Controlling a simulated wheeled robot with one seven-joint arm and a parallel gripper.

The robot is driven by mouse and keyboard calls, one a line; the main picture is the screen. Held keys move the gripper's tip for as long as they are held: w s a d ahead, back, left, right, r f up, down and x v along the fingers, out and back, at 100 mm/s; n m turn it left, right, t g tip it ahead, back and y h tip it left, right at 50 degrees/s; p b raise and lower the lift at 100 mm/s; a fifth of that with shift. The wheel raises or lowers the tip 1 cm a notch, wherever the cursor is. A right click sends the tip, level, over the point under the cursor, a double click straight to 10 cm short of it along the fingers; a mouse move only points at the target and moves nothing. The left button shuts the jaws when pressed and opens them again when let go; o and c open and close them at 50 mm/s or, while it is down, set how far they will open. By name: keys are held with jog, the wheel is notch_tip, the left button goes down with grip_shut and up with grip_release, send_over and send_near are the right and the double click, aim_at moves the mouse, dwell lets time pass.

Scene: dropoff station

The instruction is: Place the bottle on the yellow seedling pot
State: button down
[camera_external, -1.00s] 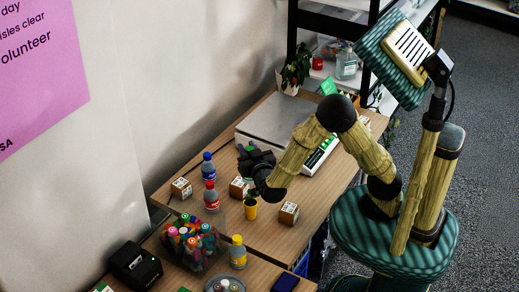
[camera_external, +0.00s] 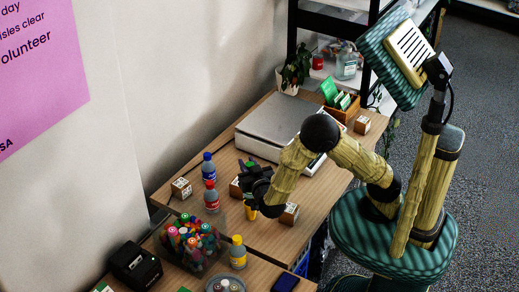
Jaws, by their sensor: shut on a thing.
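My gripper (camera_external: 253,178) is dark and hangs low over the middle of the table. Three bottles stand upright on the table surfaces: one with a blue cap (camera_external: 208,170), one with a red cap (camera_external: 211,200) and one with a yellow cap (camera_external: 237,257).
Small patterned boxes stand at the left (camera_external: 181,188), beside the pot (camera_external: 289,213) and at the back right (camera_external: 362,124). A clear bin of markers (camera_external: 190,245) stands in front. A flat grey scale (camera_external: 275,130) lies behind, near a potted plant (camera_external: 296,70).

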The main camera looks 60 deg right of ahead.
jog(key=shift+f, duration=1.8)
jog(key=shift+f+b, duration=0.15)
jog(key=shift+b, duration=0.2)
jog(key=c, duration=1.2)
grip_release()
jog(key=shift+r, duration=0.2)
jog(key=v, duration=1.2)
